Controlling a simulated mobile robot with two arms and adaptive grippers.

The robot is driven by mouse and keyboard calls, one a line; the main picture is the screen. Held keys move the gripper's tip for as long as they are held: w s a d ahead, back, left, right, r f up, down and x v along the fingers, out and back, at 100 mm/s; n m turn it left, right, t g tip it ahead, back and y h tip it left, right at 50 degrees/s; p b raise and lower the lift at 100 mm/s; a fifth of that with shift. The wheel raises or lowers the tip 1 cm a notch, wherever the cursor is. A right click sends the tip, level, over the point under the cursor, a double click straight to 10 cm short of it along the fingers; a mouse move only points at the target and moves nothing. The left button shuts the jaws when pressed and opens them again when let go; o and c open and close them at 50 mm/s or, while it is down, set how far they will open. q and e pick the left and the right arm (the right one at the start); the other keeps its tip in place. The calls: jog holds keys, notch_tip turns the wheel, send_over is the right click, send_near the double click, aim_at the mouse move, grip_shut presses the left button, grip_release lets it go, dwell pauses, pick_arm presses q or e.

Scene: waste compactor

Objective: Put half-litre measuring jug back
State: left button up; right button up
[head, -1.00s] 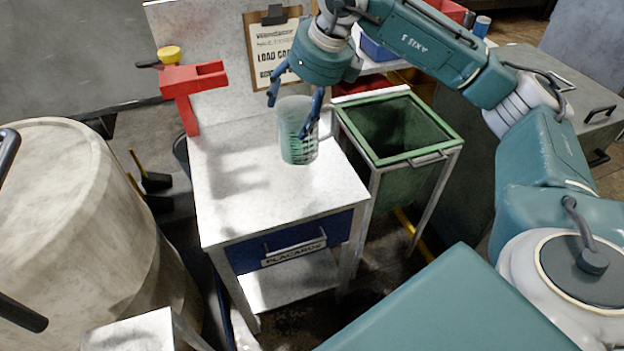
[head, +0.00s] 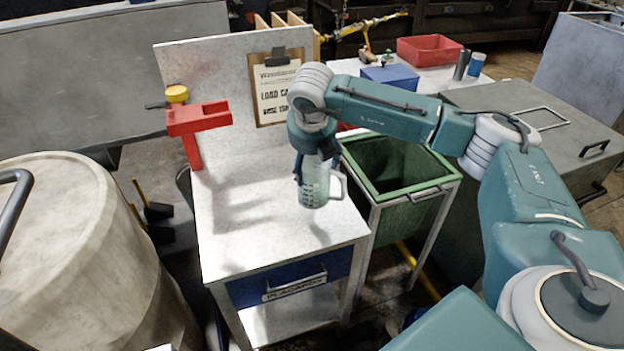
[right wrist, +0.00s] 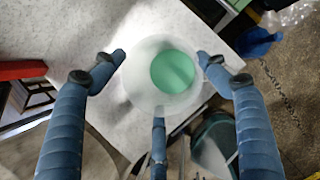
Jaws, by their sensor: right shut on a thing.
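The half-litre measuring jug (head: 315,188) is clear, with dark markings and a handle on its right side. It is upright over the right part of the white-topped table (head: 245,240). My right gripper (head: 313,168) points down from above and is shut on the jug. In the right wrist view, the blue fingers of the gripper (right wrist: 160,70) surround the pale jug (right wrist: 150,92), which shows a green round bottom. A shadow lies in front of the jug; whether its base is clear of the table is hard to tell. My left gripper is not in view.
A red clamp-like stand (head: 198,120) and a clipboard (head: 272,95) are at the table's back. A green open bin (head: 410,190) stands right of the table. A large pale drum (head: 70,240) is at left. The table's front left is clear.

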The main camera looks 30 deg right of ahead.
aim_at(312, 181)
notch_tip(312, 181, down, 7)
jog(key=shift+r+p, duration=0.15)
jog(key=shift+p, duration=0.5)
jog(key=o, duration=1.9)
jog(key=shift+s+a+r+b, duration=0.2)
jog(key=shift+r+b, duration=0.1)
jog(key=shift+r, duration=0.2)
jog(key=shift+b+v, duration=1.45)
jog(key=shift+v, duration=4.05)
